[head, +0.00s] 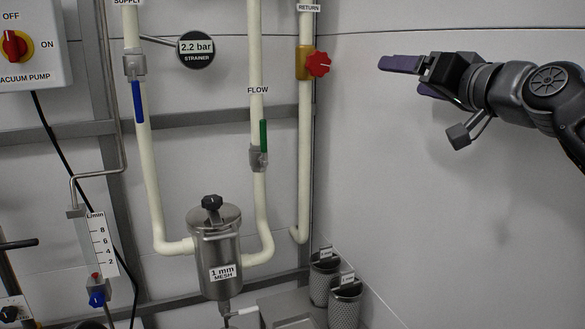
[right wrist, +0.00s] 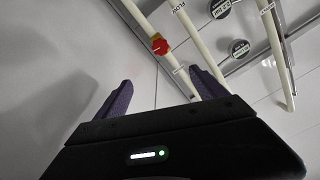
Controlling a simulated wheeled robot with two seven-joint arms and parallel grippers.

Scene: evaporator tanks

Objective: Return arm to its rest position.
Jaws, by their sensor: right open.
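My right gripper (head: 402,76) is at the upper right of the head view, in front of the bare white wall panel. Its purple fingers point left, toward the return pipe, and are apart with nothing between them. In the right wrist view, the open fingers (right wrist: 158,92) stand on either side of an empty gap. The red valve knob (head: 318,64) on the return pipe (head: 305,140) is to the left of the gripper and apart from it. The red knob also shows in the right wrist view (right wrist: 159,46), beyond the fingers. My left gripper is not in view.
A steel strainer (head: 216,250) hangs between the supply and flow pipes, with blue (head: 138,101) and green (head: 264,136) valve handles above. Mesh baskets (head: 345,303) stand at the bottom. A vacuum pump switch (head: 15,46) is at upper left. The wall area below my right arm is clear.

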